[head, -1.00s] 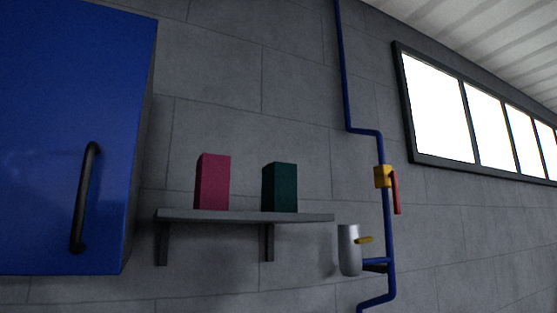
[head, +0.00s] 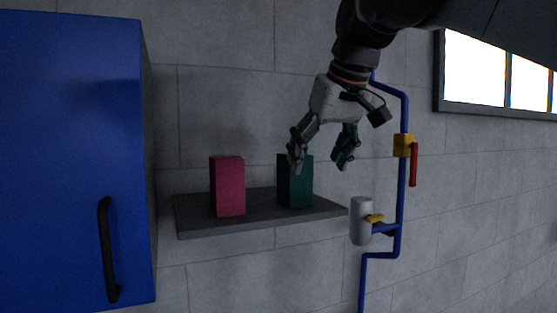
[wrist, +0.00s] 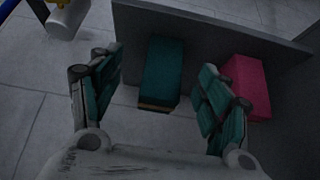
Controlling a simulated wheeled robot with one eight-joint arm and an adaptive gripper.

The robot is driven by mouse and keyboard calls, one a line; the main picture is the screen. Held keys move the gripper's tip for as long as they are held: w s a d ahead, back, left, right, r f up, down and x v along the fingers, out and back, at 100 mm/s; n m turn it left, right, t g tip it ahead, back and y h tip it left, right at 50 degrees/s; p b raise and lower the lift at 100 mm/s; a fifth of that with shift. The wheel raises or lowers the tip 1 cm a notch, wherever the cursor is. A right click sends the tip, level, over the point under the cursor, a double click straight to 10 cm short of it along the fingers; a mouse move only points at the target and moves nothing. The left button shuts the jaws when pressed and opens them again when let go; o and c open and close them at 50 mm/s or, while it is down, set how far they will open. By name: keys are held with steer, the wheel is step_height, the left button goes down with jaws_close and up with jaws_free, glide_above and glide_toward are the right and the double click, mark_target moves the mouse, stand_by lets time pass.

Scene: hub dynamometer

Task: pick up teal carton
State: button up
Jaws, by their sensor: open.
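The teal carton (head: 294,184) stands upright on the grey wall shelf (head: 190,218), right of the pink carton. My gripper (head: 322,163) is open and empty, its fingers pointing down, above and a little right of the carton in the head view. One finger overlaps the carton's top edge there; I cannot tell whether they touch. In the wrist view the teal carton (wrist: 162,72) lies between the two open fingers (wrist: 160,100), with gaps on both sides.
A pink carton (head: 228,187) stands to the left on the shelf; it also shows beyond a finger in the wrist view (wrist: 247,86). A blue cabinet (head: 70,150) is at left. A blue pipe (head: 401,185) with a grey cylinder (head: 361,221) is at right.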

mark_target(294, 184)
step_height(294, 184, up, 4)
steer(key=a, duration=0.1)
steer(key=x, duration=0.4)
steer(key=p+x, duration=0.1)
steer(key=x, duration=0.3)
steer(key=shift+w+a, duration=0.2)
steer(key=shift+w, duration=0.25)
steer(key=shift+w+p+x, duration=0.25)
steer(key=shift+p+x, duration=0.9)
steer(key=shift+x, duration=1.6)
steer(key=shift+r, duration=0.15)
steer(key=c, duration=1.2)
